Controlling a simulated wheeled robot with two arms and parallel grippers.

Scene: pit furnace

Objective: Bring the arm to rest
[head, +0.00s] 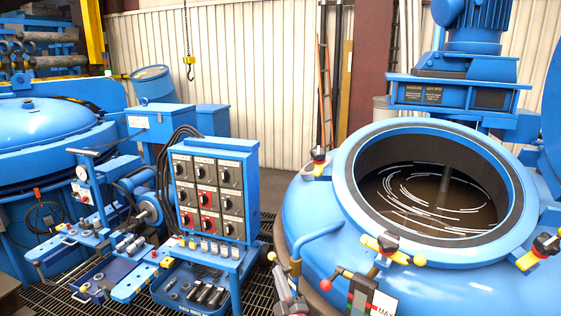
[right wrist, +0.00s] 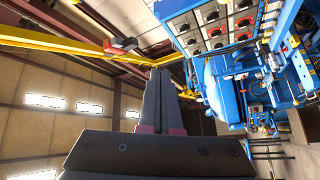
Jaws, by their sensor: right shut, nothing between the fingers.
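My right gripper (head: 281,272) shows in the head view at the bottom, just left of the round furnace, pointing up. In the right wrist view its two dark fingers (right wrist: 163,75) stand close together, with nothing between them. It is shut and empty. The furnace (head: 320,217) is a large blue vessel with an open round mouth; a shaft and bright curved streaks show inside. My left gripper is in neither view.
A blue control panel (head: 213,192) with several knobs stands left of my right gripper. A blue work stand (head: 100,222) with tools is further left. A red-knobbed lever (head: 338,277) and a gauge plate marked MAX (head: 383,304) are close on the right.

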